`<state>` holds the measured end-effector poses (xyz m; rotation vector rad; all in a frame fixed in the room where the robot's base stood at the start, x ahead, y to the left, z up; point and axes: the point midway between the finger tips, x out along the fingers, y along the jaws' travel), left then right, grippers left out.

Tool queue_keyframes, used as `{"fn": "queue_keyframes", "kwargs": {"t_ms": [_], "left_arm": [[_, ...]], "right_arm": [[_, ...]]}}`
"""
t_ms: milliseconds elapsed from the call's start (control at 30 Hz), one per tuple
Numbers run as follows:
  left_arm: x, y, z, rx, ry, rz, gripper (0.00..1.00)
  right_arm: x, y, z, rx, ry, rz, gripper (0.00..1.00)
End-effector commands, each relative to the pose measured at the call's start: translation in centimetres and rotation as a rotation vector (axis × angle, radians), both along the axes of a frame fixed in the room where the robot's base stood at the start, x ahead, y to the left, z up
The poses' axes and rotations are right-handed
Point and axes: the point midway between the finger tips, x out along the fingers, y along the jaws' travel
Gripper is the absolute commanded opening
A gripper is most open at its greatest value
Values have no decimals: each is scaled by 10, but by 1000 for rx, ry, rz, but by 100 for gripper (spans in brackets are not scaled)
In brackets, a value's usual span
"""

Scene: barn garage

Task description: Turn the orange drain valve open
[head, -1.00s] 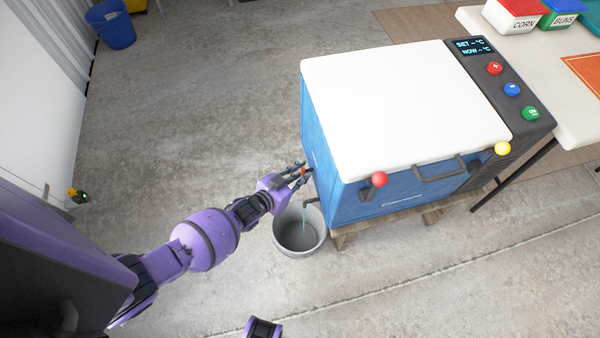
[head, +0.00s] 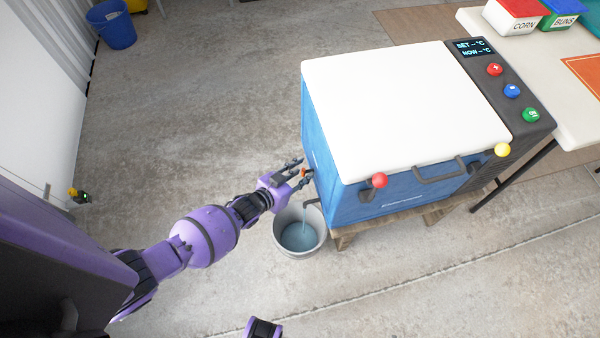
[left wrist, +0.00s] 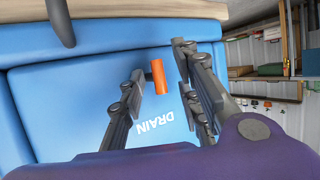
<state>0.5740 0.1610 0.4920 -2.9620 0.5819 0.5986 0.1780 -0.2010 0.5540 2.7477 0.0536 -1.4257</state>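The orange drain valve (left wrist: 158,75) is on the blue side wall of the cooler (head: 350,205), by the word "DRAIN" in the left wrist view. A bit of the valve (head: 303,173) also shows between my fingers in the head view. My left gripper (head: 299,171) is at that wall with its fingers apart. In the left wrist view the fingers (left wrist: 159,82) stand on either side of the valve, with gaps showing. Water runs from the spout (head: 310,202) into the grey bucket (head: 278,236) on the floor. My right gripper is not clearly seen.
The cooler has a white lid (head: 400,110) and stands on a wooden stand (head: 345,238). A red-knobbed lever (head: 379,181) and a dark handle (head: 440,170) are on its front. A table (head: 585,110) stands at right.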

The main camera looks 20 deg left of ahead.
Motion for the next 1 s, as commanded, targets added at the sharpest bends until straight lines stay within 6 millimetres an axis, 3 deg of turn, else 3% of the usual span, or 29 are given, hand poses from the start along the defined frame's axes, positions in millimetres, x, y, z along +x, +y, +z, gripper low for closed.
{"fn": "queue_keyframes", "kwargs": {"t_ms": [267, 700, 1000], "left_arm": [[-14, 5, 2, 1, 4, -1, 30], [-86, 36, 38, 1, 2, 0, 30], [-102, 42, 46, 0, 0, 0, 30]], "right_arm": [[0, 0, 0, 1, 0, -1, 0], [0, 0, 0, 1, -1, -1, 0], [0, 0, 0, 1, -1, -1, 0]]}}
